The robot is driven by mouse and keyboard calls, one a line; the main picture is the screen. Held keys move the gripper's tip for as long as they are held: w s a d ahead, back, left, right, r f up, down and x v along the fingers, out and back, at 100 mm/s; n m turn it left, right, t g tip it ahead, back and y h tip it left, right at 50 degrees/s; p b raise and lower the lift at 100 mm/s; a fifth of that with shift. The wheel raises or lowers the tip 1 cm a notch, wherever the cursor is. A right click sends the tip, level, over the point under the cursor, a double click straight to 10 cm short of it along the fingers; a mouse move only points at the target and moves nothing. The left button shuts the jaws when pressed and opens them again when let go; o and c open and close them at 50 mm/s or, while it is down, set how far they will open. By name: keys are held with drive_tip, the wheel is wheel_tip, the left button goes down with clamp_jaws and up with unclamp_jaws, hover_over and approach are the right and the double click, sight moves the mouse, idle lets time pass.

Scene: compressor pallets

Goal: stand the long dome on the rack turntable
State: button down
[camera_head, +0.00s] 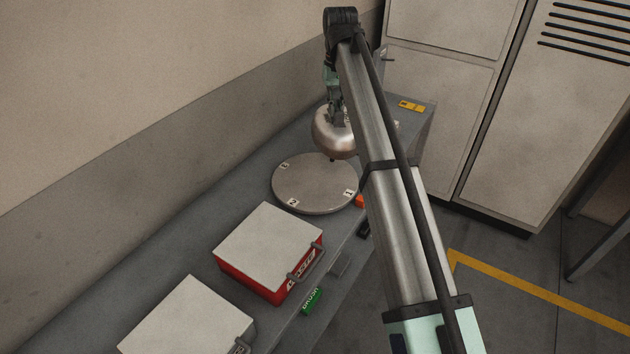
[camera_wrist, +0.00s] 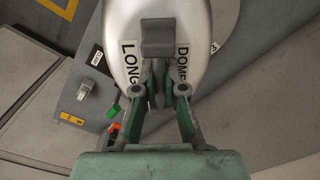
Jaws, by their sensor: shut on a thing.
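The long dome (camera_head: 331,139) is a shiny rounded metal shell. In the wrist view the dome (camera_wrist: 126,25) fills the top middle and carries the words LONG and DOME on either side of a grey lug (camera_wrist: 157,38). My gripper (camera_head: 337,117) is shut on the lug, and its fingers (camera_wrist: 158,88) close around it in the wrist view. The rack turntable (camera_head: 308,183) is a round grey disc with numbered tags on the bench. The dome is at the disc's far side in the head view; I cannot tell whether they touch.
A red waste box (camera_head: 252,279) with a pale lid stands on the bench in front of the turntable. Another lidded box (camera_head: 187,318) is nearer. A green brush (camera_head: 312,301) and an orange item (camera_head: 360,201) sit along the front edge. The wall runs behind.

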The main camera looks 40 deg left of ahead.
sight(314, 125)
drive_tip(key=shift+n, duration=0.3)
drive_tip(key=s+a+r, duration=0.2)
drive_tip(key=a, duration=0.1)
drive_tip(key=s+a+r, duration=0.1)
drive_tip(key=r, duration=0.1)
drive_tip(key=shift+a, duration=0.3)
drive_tip(key=shift+s+a+r, duration=0.1)
drive_tip(key=shift+s+a, duration=0.05)
drive_tip(key=shift+s, duration=0.05)
wheel_tip(314, 125, down, 20)
drive_tip(key=p, duration=0.4)
drive_tip(key=shift+r, duration=0.2)
drive_tip(key=c, duration=1.6)
unclamp_jaws()
drive_tip(key=shift+f, duration=0.1)
drive_tip(key=o, duration=0.4)
drive_tip(key=shift+c, duration=0.2)
wheel_tip(314, 125, up, 12)
drive_tip(key=shift+r+b, duration=0.1)
drive_tip(key=shift+b, duration=1.05)
